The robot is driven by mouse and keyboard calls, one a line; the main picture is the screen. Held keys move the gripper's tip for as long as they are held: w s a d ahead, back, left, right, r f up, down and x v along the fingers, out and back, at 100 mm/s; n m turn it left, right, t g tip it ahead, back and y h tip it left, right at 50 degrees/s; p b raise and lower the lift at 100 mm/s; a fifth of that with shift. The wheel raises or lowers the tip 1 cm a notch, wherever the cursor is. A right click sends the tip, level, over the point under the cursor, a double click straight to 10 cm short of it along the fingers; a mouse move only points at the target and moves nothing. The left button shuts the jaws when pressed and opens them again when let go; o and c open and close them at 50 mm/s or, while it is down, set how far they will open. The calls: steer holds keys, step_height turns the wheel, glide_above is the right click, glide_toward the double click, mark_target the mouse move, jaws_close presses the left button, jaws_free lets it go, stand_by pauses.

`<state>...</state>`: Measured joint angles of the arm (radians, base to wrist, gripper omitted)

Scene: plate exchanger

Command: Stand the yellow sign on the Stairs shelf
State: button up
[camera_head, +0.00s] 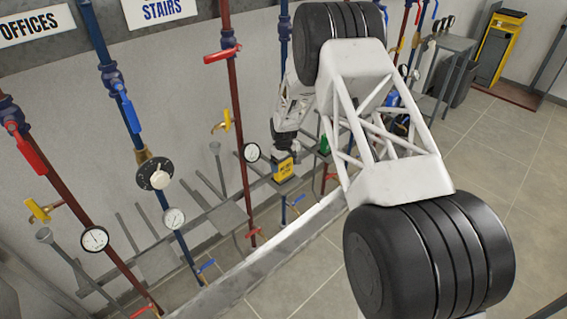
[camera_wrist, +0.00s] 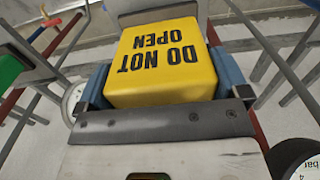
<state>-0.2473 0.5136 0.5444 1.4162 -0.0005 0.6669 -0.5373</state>
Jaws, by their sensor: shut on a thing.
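The yellow sign (camera_head: 284,171) is a small block marked DO NOT OPEN. My gripper (camera_head: 283,155) is shut on it. In the wrist view the sign (camera_wrist: 160,62) sits between the two blue-grey fingers of my gripper (camera_wrist: 160,85), its lettering upside down. In the head view the sign is close over a grey shelf at the wall, right of a red pipe; I cannot tell whether they touch. The STAIRS label (camera_head: 163,10) is at the top, left of that pipe. Grey shelf plates (camera_head: 222,216) are lower along the wall; which one belongs to Stairs is unclear.
Red and blue pipes with valves and gauges run down the wall, including a red pipe (camera_head: 237,120) and a blue pipe (camera_head: 127,110). A long grey rail (camera_head: 270,250) crosses in front. The OFFICES label (camera_head: 30,25) is at far left. Open floor (camera_head: 500,150) is at right.

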steer(key=shift+f, duration=0.55)
stand_by(0.5)
steer(key=o, duration=0.6)
steer(key=shift+o, duration=0.2)
steer(key=shift+r, duration=3.9)
steer(key=shift+r, duration=0.1)
